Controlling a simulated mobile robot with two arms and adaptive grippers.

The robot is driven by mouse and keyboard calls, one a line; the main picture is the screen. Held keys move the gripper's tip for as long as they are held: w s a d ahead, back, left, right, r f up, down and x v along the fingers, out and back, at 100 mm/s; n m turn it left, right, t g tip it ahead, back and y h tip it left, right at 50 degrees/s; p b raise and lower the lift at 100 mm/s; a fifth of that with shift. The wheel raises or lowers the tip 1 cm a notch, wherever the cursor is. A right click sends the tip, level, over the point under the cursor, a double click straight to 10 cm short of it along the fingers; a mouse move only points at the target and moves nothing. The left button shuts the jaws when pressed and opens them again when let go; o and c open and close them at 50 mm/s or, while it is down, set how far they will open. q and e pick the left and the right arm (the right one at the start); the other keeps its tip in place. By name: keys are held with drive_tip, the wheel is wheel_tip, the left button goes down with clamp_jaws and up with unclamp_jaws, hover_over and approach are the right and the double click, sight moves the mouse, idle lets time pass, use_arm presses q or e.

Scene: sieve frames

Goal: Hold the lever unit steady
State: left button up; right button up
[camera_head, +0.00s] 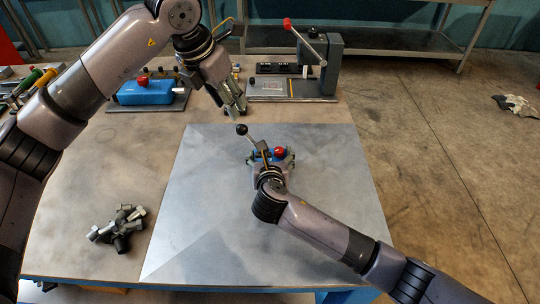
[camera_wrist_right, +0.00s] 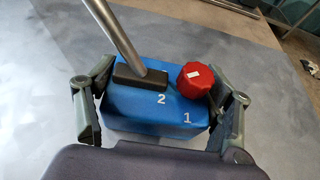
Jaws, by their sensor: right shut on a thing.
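The lever unit (camera_wrist_right: 145,108) is a blue block marked 1 and 2, standing on the grey metal sheet. A metal lever (camera_wrist_right: 117,38) rises from a black slot beside the 2 and ends in a black ball knob (camera_head: 242,130). A red knob (camera_wrist_right: 195,80) sits on the block's top. My right gripper (camera_wrist_right: 160,105) is shut on the block, one finger on each side; in the head view it hides much of the block. My left gripper (camera_head: 234,104) hangs above and behind the unit, apart from the lever; its opening is unclear.
The metal sheet (camera_head: 210,235) is mostly bare. Several metal fittings (camera_head: 118,228) lie at its left. Behind stand a blue device with a red knob (camera_head: 145,92) and a grey lever press (camera_head: 328,62). Screwdrivers (camera_head: 35,80) lie at the far left.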

use_arm(q)
drive_tip(key=shift+c, duration=0.5)
drive_tip(key=shift+f, duration=0.25)
drive_tip(key=shift+c, duration=0.7)
drive_tip(key=f+h, duration=0.1)
drive_tip(key=s+a+f+h, duration=0.1)
drive_tip(key=f+m, duration=0.1)
drive_tip(key=shift+s+a+f+g+h, duration=0.15)
drive_tip(key=shift+s+a+g+h, duration=0.1)
drive_tip(key=shift+g+h, duration=0.15)
drive_tip(key=c, duration=0.4)
drive_tip(key=a+f+h, duration=0.1)
drive_tip(key=s+a+f+m+h, duration=0.1)
drive_tip(key=shift+a, duration=0.35)
clamp_jaws()
drive_tip(key=s+a+m+t+h, duration=0.1)
drive_tip(key=s+a+t+h, duration=0.1)
drive_tip(key=a, duration=0.6)
drive_tip(key=shift+s+a+f+m+t+h, duration=0.3)
drive_tip(key=shift+s+a+f+t+h, duration=0.1)
drive_tip(key=shift+s+t, duration=0.1)
drive_tip(key=shift+d, duration=0.1)
